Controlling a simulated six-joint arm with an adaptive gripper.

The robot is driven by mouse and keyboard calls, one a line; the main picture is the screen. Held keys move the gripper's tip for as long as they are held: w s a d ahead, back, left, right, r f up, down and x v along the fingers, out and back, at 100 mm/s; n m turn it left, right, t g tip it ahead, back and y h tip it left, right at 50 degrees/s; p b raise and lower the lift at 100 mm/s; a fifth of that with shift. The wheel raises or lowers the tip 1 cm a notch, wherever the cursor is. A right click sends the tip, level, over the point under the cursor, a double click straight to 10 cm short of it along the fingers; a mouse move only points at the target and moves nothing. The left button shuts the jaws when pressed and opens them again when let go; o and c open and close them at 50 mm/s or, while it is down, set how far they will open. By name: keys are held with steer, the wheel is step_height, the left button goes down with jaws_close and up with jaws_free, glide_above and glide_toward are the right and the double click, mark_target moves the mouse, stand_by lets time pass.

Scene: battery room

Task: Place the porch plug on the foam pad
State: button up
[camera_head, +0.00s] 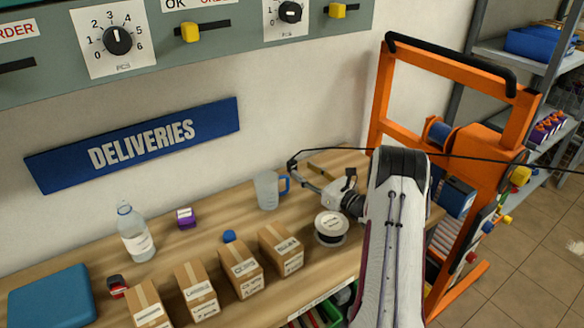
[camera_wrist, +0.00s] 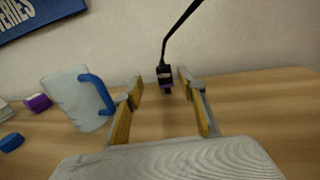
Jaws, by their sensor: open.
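In the head view a small black end of the cable (camera_head: 292,165) shows near the fingers. My gripper (camera_wrist: 161,83) is open and empty; it also shows in the head view (camera_head: 310,174), above the back of the bench. A flat blue pad (camera_head: 52,296), probably the foam pad, lies at the bench's left end.
A jug with a blue handle (camera_head: 268,190) stands left of my gripper. Several cardboard boxes (camera_head: 240,272) line the bench front. A bottle (camera_head: 134,234), purple block (camera_head: 185,217) and round tub (camera_head: 331,227) stand around them. The cable (camera_head: 465,156) runs right past an orange frame (camera_head: 384,95).

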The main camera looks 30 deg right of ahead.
mark_target(294, 163)
steer(key=shift+w+a, duration=0.15)
steer(key=shift+w, duration=1.05)
steer(key=shift+w+a, duration=0.1)
steer(key=shift+w, duration=2.5)
steer(key=shift+r, duration=0.1)
jaws_close()
